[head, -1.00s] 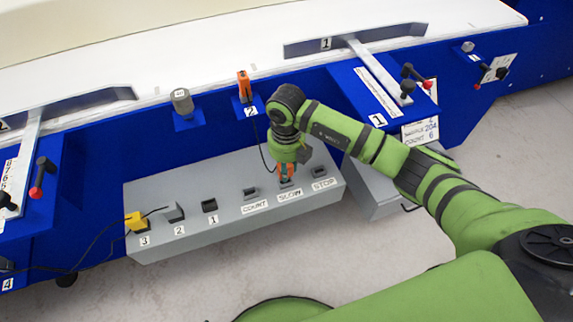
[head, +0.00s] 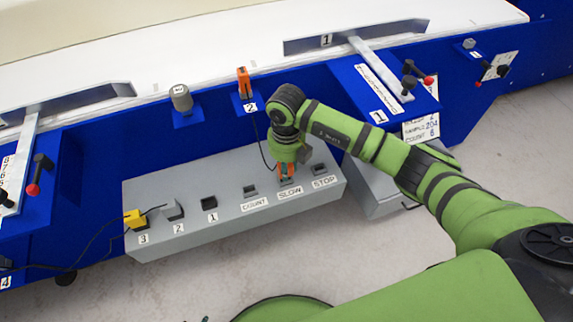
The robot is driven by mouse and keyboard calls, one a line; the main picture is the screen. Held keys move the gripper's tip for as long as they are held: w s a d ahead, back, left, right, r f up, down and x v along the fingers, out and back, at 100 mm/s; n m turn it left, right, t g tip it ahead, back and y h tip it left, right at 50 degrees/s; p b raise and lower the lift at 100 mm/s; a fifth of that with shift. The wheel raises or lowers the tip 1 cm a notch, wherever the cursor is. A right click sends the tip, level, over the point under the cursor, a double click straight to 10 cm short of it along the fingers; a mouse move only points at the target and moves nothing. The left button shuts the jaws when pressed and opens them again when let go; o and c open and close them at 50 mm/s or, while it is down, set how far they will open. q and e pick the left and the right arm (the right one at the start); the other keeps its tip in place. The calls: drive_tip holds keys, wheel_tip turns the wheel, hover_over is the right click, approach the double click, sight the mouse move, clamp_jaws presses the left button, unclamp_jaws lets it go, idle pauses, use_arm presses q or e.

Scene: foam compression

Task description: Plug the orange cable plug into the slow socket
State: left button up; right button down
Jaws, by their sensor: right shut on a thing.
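My right gripper (head: 286,171) is shut on the orange cable plug (head: 284,169), right at the slow socket (head: 287,181) on the grey socket box (head: 200,239). The SLOW label (head: 290,193) lies just in front of the plug. The plug's lower end and the socket opening are mostly hidden, so I cannot tell how deep the plug sits. A thin dark cable (head: 261,148) runs up from there toward the orange part marked 2 (head: 243,83). My left gripper is not in view.
The count socket (head: 250,191) and stop socket (head: 319,169) flank the slow socket. The blue machine wall stands close behind the box.

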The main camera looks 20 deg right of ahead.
idle(0.3)
drive_tip(key=shift+f, duration=0.25)
drive_tip(key=shift+f+b, duration=0.35)
drive_tip(key=shift+b, duration=0.05)
drive_tip(key=shift+f+b, duration=0.3)
drive_tip(key=shift+f, duration=0.1)
drive_tip(key=c, duration=0.9)
unclamp_jaws()
drive_tip(key=shift+r, duration=0.1)
